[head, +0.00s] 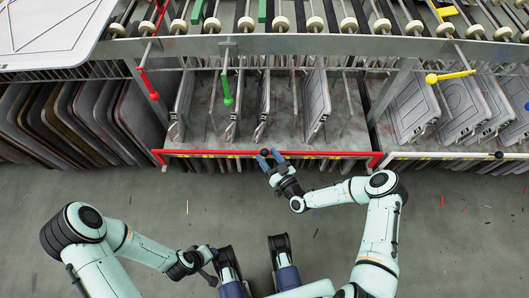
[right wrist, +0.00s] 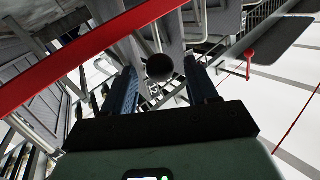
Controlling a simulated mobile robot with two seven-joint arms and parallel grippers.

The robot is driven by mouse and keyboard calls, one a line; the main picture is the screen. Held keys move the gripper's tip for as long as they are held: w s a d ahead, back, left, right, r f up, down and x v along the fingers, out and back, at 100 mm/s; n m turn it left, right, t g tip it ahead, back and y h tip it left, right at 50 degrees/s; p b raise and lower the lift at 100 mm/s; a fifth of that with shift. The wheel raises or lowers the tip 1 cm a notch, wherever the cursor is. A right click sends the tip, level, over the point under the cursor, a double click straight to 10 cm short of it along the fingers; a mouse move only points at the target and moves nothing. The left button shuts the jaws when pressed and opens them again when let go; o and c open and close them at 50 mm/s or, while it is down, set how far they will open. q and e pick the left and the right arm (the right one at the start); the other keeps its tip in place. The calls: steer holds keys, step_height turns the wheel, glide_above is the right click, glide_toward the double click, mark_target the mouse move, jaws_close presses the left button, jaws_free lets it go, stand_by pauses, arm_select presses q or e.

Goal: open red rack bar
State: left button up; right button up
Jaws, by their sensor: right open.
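The red rack bar (head: 210,153) runs level across the front of the middle rack bay in the head view. A round black knob (head: 265,152) sits at its middle. My right gripper (head: 270,159) is open at the bar, with its blue fingertips close to the knob. In the right wrist view the red bar (right wrist: 75,65) crosses the upper left, and the dark knob (right wrist: 160,67) shows between the spread fingers (right wrist: 163,88); contact cannot be told. My left gripper (head: 211,274) is low in the head view, away from the rack, and its jaws are unclear.
Upright grey panels (head: 317,100) stand behind the bar. A green handle (head: 227,92) and a red handle (head: 149,86) hang above. A white-barred bay (head: 440,155) lies to the right, and dark panels (head: 60,115) to the left. The floor (head: 150,200) before the rack is mostly clear.

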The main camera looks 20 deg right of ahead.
arm_select(q)
steer(key=shift+w+a+f, duration=0.2)
steer(key=shift+w+f, duration=0.1)
steer(key=shift+w, duration=0.15)
arm_select(e)
steer(key=shift+x, duration=1.4)
